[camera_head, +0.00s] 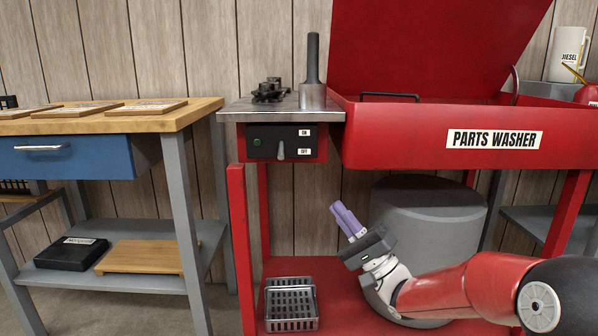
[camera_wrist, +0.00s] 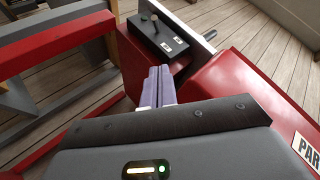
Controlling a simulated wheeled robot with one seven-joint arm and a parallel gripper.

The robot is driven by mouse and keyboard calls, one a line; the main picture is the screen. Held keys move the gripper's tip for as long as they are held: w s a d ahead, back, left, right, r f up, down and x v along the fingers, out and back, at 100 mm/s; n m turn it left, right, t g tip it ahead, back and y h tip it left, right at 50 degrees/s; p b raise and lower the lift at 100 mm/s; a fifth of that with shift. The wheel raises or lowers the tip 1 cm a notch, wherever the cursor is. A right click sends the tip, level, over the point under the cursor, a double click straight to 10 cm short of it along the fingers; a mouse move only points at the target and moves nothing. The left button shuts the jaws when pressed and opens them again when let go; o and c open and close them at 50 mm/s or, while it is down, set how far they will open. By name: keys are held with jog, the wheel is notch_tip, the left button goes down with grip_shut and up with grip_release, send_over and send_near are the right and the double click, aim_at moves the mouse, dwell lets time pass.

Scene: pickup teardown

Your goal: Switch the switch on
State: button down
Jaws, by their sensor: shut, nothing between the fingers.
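The switch (camera_head: 281,150) is a small grey lever on a black control box (camera_head: 265,143) under the metal shelf of the red parts washer. Labels reading ON and OFF sit to its right, ON above OFF, and a green round light is to its left. The lever points down, towards the OFF label. In the wrist view the switch box (camera_wrist: 162,38) is ahead of the fingers. My gripper (camera_head: 340,212), with purple fingers, is below and right of the box, apart from it. Its fingers (camera_wrist: 158,70) are shut together and empty.
The red parts washer (camera_head: 400,148) stands above my arm, with a grey drum (camera_head: 425,205) beneath it. A wire basket (camera_head: 291,300) sits on the lower red shelf. A wooden-topped bench (camera_head: 190,112) is at left. The space just below the switch box is clear.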

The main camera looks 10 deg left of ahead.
send_near(284, 151)
jog(key=w+a+r, duration=0.3)
jog(key=shift+s+a+r, duration=0.3)
jog(key=shift+s+a, duration=0.15)
jog(key=shift+a, duration=0.1)
dwell(0.4)
jog(key=shift+s+r+m+t+h+p, duration=0.2)
jog(key=shift+m+t+h+p, duration=0.2)
jog(key=shift+m+t+p, duration=0.15)
